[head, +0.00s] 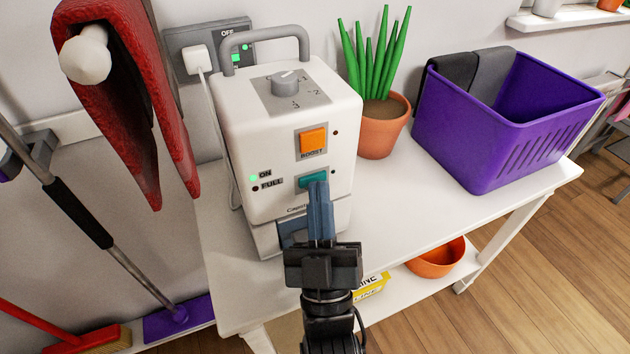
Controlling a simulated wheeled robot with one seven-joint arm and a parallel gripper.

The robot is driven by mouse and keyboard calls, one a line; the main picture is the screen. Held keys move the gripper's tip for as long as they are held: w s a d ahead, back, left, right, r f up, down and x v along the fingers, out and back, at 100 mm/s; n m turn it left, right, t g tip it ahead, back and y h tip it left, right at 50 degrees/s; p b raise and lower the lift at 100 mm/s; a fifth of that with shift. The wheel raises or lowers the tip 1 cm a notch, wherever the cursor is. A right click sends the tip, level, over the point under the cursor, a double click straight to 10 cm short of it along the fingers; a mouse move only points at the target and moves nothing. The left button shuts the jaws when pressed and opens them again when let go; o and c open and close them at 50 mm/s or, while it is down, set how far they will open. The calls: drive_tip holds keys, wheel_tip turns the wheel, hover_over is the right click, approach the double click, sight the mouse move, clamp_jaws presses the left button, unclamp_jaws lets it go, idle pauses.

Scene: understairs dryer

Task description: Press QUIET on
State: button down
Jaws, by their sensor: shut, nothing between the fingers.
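A white appliance (235,115) with a grey top handle stands upright on the white table. Its sloped front has an orange BOOST button (313,141) and, below that, a teal button (313,180). The teal button's label is hidden, so I cannot read QUIET. My gripper (319,186) is shut and empty, with its fingertips over the lower part of the teal button. I cannot tell whether they touch it. A small dark lamp (334,174) sits right of the teal button. The green lamp by ON is lit; the lamp by FULL is dark.
A grey dial (286,81) is on the appliance's top. A potted plant (378,130) and a purple basket (480,140) stand to the right on the white table (420,215). A red cloth hangs at left. A wall socket (211,45) holds the plug.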

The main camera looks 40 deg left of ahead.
drive_tip(key=shift+w+a, duration=0.1)
idle(0.5)
drive_tip(key=shift+s+d, duration=0.25)
drive_tip(key=shift+d, duration=0.3)
drive_tip(key=d, duration=0.1)
drive_tip(key=s+d, duration=0.1)
drive_tip(key=d, duration=0.1)
drive_tip(key=s+d+p, duration=0.1)
drive_tip(key=d, duration=0.1)
drive_tip(key=shift+s+d, duration=0.15)
drive_tip(key=shift+d, duration=0.1)
idle(0.3)
idle(0.5)
